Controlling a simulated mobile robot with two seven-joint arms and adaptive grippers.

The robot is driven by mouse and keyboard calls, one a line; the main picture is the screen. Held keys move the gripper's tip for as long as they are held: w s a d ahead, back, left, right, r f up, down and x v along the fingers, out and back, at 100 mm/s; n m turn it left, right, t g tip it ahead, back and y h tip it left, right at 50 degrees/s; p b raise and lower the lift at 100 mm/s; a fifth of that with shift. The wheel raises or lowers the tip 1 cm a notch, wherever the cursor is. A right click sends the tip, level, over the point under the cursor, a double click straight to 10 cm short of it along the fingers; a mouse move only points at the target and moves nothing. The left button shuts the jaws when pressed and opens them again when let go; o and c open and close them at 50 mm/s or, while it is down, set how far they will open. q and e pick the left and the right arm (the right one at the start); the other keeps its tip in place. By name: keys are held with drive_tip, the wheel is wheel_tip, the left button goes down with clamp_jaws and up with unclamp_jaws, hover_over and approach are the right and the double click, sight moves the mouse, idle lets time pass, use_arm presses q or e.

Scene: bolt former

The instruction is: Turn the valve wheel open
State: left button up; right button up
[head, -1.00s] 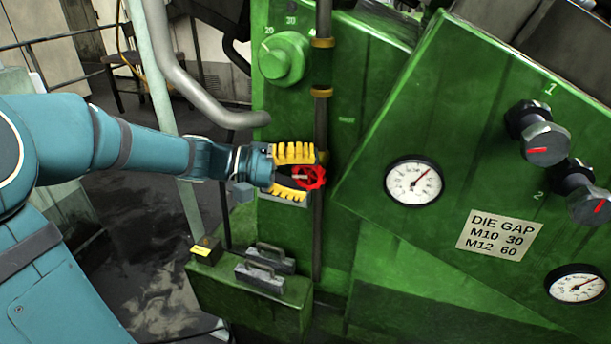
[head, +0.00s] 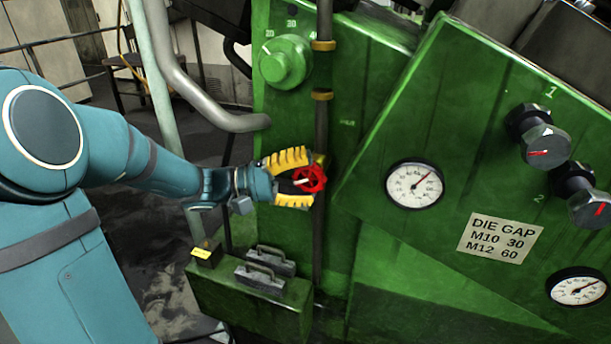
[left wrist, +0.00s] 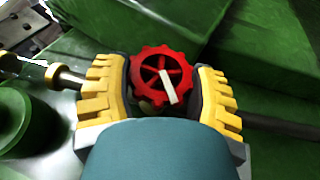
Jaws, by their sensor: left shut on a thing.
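The red valve wheel (head: 311,179) sits on the dark vertical pipe at the front of the green machine. In the left wrist view the wheel (left wrist: 160,78) shows its spokes and a pale pointer bar running from the hub toward the lower right. My left gripper (head: 303,178) has yellow ribbed fingers and is shut on the wheel, one finger on each side of its rim. In the left wrist view the gripper (left wrist: 165,90) has the wheel between its fingertips. My right gripper is not in view.
A green knob (head: 285,62) stands above left, and a pressure gauge (head: 414,184) is to the right. The vertical pipe (head: 321,130) runs close to the gripper. Below is a green ledge (head: 245,305) with metal handled blocks (head: 260,278). A grey bent pipe (head: 190,90) is at left.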

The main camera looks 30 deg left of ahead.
use_arm(q)
drive_tip(key=o, duration=0.9)
drive_tip(key=v, duration=1.2)
drive_tip(key=s+d+f+m+g+y, duration=0.1)
drive_tip(key=d+f+g+y, duration=0.4)
drive_tip(key=f, duration=0.7)
drive_tip(key=d+f+g+y, duration=0.25)
drive_tip(key=d+f, duration=0.35)
drive_tip(key=f, duration=0.6)
drive_tip(key=s+d+f+m+g+y, duration=0.1)
drive_tip(key=d+f+g+y, duration=0.35)
drive_tip(key=f, duration=0.75)
drive_tip(key=d+f+m+t, duration=0.1)
drive_tip(key=d+f, duration=0.1)
drive_tip(key=d, duration=0.2)
drive_tip(key=d+f+m, duration=0.1)
drive_tip(key=d+f, duration=0.1)
drive_tip(key=d, duration=0.2)
drive_tip(key=d+f+m+t, duration=0.1)
drive_tip(key=d+f+m, duration=0.1)
drive_tip(key=d, duration=0.2)
drive_tip(key=shift+w+d+f+t, duration=0.1)
drive_tip(key=shift+w+d+t, duration=0.15)
drive_tip(key=shift+w+t, duration=0.1)
